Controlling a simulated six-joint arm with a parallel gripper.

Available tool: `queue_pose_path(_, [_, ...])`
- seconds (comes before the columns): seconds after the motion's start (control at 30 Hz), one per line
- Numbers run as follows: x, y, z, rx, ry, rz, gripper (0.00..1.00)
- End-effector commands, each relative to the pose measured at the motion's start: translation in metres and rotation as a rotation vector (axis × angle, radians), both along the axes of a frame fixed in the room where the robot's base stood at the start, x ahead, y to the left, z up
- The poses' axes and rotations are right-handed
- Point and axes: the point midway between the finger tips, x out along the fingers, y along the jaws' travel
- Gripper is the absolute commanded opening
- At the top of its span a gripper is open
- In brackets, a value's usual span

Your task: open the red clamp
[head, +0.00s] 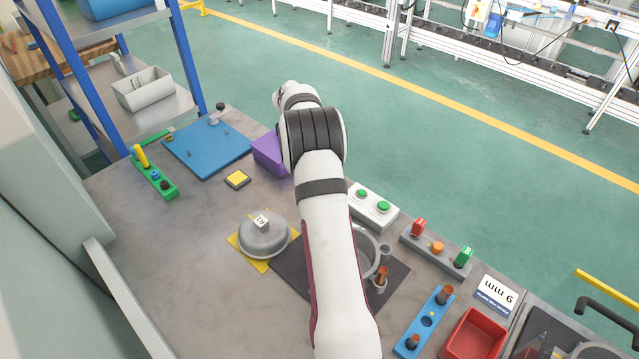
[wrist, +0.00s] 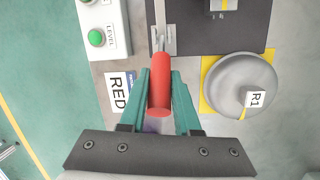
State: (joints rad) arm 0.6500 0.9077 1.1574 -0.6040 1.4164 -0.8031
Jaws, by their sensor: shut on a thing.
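The red clamp shows in the wrist view as a red handle (wrist: 160,92) with a metal bar and a bracket (wrist: 163,42) at its far end. My gripper (wrist: 160,78) has its two teal fingers on either side of the red handle and is shut on it. The far end of the bar runs out of the top of the picture, so I cannot tell the clamp's full position. In the head view my arm hides the gripper and the red clamp.
A grey dome marked R1 (head: 264,240) sits on a yellow-edged square beside the dark mat (head: 290,274). A white box with green buttons (head: 372,207), a purple block (head: 269,155) and a red tray (head: 474,336) stand around my arm. The bench's left front is clear.

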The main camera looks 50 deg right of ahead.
Motion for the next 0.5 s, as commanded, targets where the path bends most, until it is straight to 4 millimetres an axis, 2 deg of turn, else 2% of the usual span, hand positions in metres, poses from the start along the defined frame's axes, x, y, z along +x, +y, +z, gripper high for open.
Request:
queue_pose_path(0.2, [0.0125, -0.0018, -0.0120, -0.005, 0.170, 0.008, 0.00])
queue_pose_path(0.5, [0.0150, 0.0004, -0.0143, -0.004, 0.222, -0.002, 0.00])
